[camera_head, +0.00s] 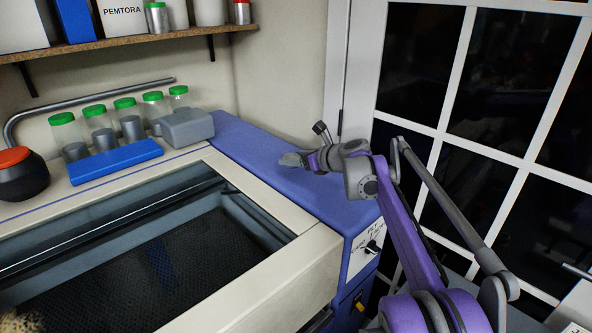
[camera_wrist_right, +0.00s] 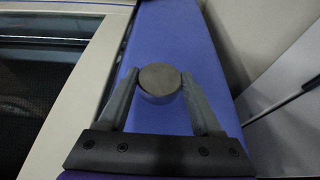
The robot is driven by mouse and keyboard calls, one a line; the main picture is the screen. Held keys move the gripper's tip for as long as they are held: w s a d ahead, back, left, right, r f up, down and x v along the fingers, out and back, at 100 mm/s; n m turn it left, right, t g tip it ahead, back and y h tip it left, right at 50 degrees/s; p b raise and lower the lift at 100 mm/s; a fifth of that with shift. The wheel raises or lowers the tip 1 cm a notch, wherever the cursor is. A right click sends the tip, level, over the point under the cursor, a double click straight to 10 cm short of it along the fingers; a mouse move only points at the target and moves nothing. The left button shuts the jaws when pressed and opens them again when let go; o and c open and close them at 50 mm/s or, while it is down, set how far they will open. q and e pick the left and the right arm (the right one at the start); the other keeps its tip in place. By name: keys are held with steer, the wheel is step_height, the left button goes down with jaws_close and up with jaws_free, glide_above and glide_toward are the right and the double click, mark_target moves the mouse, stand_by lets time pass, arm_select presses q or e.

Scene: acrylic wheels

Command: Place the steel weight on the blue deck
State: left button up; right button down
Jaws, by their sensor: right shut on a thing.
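The blue deck (camera_head: 240,137) is a flat strip along the right side of the cream machine. My right gripper (camera_head: 291,159) is low over its middle. In the right wrist view, my right gripper (camera_wrist_right: 159,77) is shut on the steel weight (camera_wrist_right: 160,80), a round grey disc held between the two fingertips. The blue deck (camera_wrist_right: 172,35) lies beneath and beyond the weight. I cannot tell whether the weight touches the deck. In the head view the weight cannot be told apart from the gripper. My left gripper is not in view.
The machine's open dark bed (camera_head: 160,265) lies left of the deck. A grey box (camera_head: 187,128), a blue block (camera_head: 115,163) and several green-capped jars stand behind it. A shelf (camera_head: 130,42) hangs above. A white-framed window (camera_head: 450,145) is at right. The visible deck is otherwise clear.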

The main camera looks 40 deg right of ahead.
steer(key=shift+f, duration=1.55)
steer(key=shift+b, duration=0.3)
steer(key=shift+f, duration=0.15)
steer(key=shift+c, duration=0.3)
jaws_free()
steer(key=shift+s+r, duration=0.3)
steer(key=p+v, duration=0.1)
steer(key=v, duration=1)
steer(key=shift+s, duration=0.2)
